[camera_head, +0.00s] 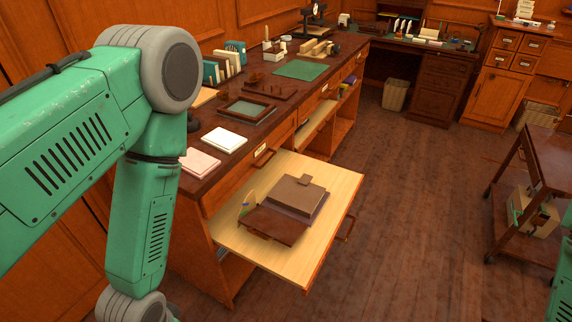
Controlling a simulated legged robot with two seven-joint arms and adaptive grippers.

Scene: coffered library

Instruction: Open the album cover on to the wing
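A brown album (298,193) lies on a pale pull-out wooden board (331,222) at the desk's near end. Its top is a flat tan-brown panel with a small tab at the far edge. A darker reddish-brown flat panel (277,226) lies against its near left side, over the board. I cannot tell whether this panel is the wing or part of the cover. My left arm comes in from the left and runs down out of the bottom edge, left of the board; its gripper is out of the picture. Only a sliver of my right arm shows at the lower right, without its gripper.
White pads (224,139), a framed green panel (247,110) and upright books (222,65) occupy the desktop. A dark cart (540,165) stands at right. The floor between is clear.

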